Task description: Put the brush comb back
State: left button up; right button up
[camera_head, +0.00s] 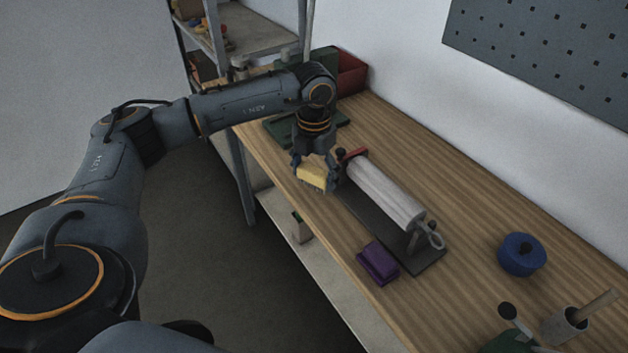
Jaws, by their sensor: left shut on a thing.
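My left gripper (314,166) reaches down over the wooden bench and is shut on a yellow block (312,178). The block is at the bench's front edge, left of the grey roller (385,195). I cannot tell whether it touches the bench. A purple block (378,262) lies by the front edge, beside the roller's dark base. I cannot tell from the picture which of these, if either, is the brush comb. The fingertips partly cover the yellow block. My right gripper is not in view.
The roller has a crank (432,237) at its near end. A blue round pot (521,254), a grey cup (565,326) and a green container (508,343) stand at the right. A red bin (352,74) stands at the back. The bench (465,190) behind the roller is clear.

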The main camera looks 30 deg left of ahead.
aim_at(314, 185)
pick_arm(q)
jog(key=shift+w+a+f, duration=0.1)
jog(key=shift+w+f, duration=0.05)
jog(key=shift+f, duration=0.15)
notch_tip(314, 185, down, 2)
jog(key=shift+f+p, duration=0.1)
jog(key=shift+p, duration=0.55)
jog(key=shift+a+f, duration=0.1)
jog(key=shift+f, duration=0.25)
jog(key=shift+w+f, duration=0.1)
jog(key=shift+f, duration=0.05)
jog(key=shift+f, duration=0.1)
jog(key=o, duration=1.1)
